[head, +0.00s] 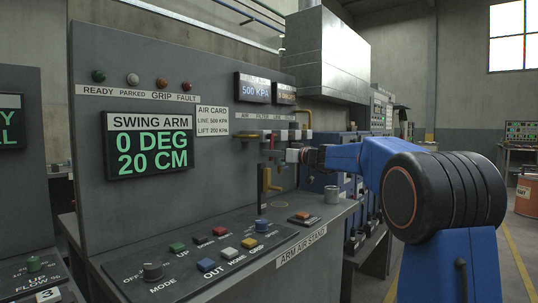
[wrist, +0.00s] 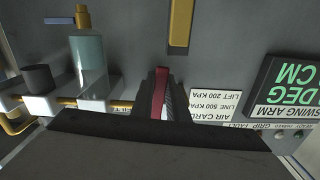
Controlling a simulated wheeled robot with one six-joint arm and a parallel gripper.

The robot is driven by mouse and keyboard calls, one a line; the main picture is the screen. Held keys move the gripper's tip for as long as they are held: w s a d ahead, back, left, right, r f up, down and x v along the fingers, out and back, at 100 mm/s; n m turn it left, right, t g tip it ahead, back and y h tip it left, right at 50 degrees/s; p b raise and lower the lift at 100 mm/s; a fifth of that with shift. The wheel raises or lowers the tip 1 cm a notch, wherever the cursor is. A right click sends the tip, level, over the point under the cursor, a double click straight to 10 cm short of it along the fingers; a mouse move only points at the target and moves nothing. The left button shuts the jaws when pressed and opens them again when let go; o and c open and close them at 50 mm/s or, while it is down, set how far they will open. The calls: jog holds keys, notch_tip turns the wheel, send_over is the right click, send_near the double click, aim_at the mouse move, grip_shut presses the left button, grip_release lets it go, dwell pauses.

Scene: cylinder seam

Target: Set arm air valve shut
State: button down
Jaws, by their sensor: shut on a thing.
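The air valve has a red lever handle (wrist: 159,92), which shows between the jaws in the wrist view. My gripper (wrist: 162,93) is shut on this red handle. In the head view my gripper (head: 290,155) reaches from the right to the air line on the panel and hides part of it. A small red piece (head: 271,141), likely the same handle, shows beside it. The wrist view is upside down; the valve's body is hidden behind the gripper, so I cannot tell whether the valve is open or closed.
A yellow handle (head: 267,180) hangs below the air line. A clear filter bowl (wrist: 88,50) and a dark knob (wrist: 37,78) are beside my gripper. The SWING ARM display (head: 150,145) reads 0 DEG, 20 CM. A button console (head: 225,255) juts out below.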

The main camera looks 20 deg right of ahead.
jog(key=shift+w+d+f+n, duration=0.15)
jog(key=shift+d+n, duration=0.1)
jog(key=shift+n, duration=0.15)
dwell(0.3)
jog(key=c, duration=1.7)
grip_release()
jog(key=shift+d, duration=0.1)
jog(key=v, duration=1.7)
